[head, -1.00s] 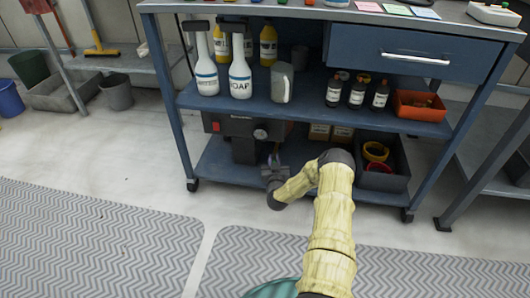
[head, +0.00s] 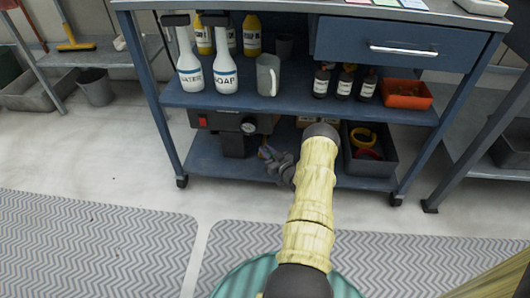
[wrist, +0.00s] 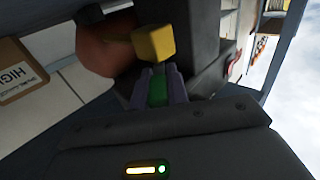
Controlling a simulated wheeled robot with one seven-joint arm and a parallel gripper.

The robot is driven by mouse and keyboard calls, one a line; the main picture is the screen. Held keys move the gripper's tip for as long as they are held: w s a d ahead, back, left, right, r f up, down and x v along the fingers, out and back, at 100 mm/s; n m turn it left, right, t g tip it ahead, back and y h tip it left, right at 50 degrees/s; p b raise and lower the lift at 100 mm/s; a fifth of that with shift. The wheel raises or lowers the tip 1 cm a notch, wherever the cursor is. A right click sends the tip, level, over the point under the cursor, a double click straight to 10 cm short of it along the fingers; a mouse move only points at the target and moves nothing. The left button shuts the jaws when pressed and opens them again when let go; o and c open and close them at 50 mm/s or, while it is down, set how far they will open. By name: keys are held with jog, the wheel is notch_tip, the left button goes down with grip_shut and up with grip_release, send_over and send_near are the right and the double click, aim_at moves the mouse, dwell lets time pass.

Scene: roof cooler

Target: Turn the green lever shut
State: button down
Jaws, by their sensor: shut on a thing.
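The green lever (wrist: 157,91) shows in the wrist view as a small green piece between the two fingers of my gripper (wrist: 158,84). My gripper is shut on it. A yellow block (wrist: 153,43) sits just beyond the fingertips, with a reddish-brown rounded part beside it. In the head view my gripper (head: 268,154) is low at the right side of the dark machine (head: 235,122) on the bottom shelf. The lever cannot be made out there, and its angle is unclear.
The blue cart's middle shelf (head: 300,106) hangs above my gripper and holds spray bottles, a jug and brown bottles. A dark bin (head: 370,160) with yellow and red things stands to the right. A labelled box (wrist: 18,72) is at the left in the wrist view.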

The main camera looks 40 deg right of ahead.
jog(key=shift+f, duration=0.1)
dwell(0.3)
jog(key=c, duration=1.4)
grip_release()
jog(key=shift+o, duration=0.2)
jog(key=shift+s+d, duration=0.1)
jog(key=shift+s, duration=0.1)
jog(key=shift+s+p, duration=0.3)
jog(key=shift+p, duration=0.1)
jog(key=s+p, duration=0.7)
jog(key=s, duration=0.9)
jog(key=shift+s+d, duration=0.25)
